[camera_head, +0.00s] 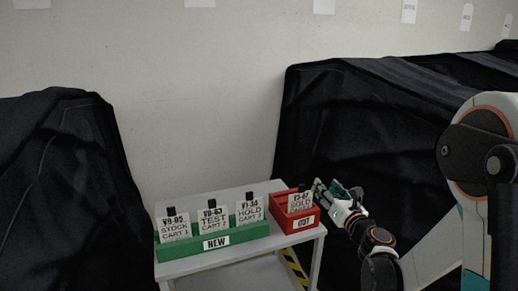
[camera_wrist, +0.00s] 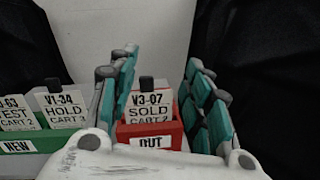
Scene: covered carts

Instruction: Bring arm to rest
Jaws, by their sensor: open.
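My gripper (camera_head: 335,193) is at the right side of the small white table, close to the red box (camera_head: 299,223) labelled OUT. In the wrist view my gripper (camera_wrist: 162,95) is open, its teal-padded fingers apart on either side of the picture. Between them shows a white tag (camera_wrist: 147,107) reading V3-07 SOLD, upright in the red box. The fingers appear clear of the tag, and nothing is held. The same red box with its OUT label also shows in the wrist view (camera_wrist: 172,129).
A green box (camera_head: 246,236) labelled NEW holds three tags: STOCK, TEST and HOLD. Both boxes stand on the white table (camera_head: 202,201). Black covered carts stand at left (camera_head: 60,180) and right (camera_head: 340,110). A plain wall rises behind.

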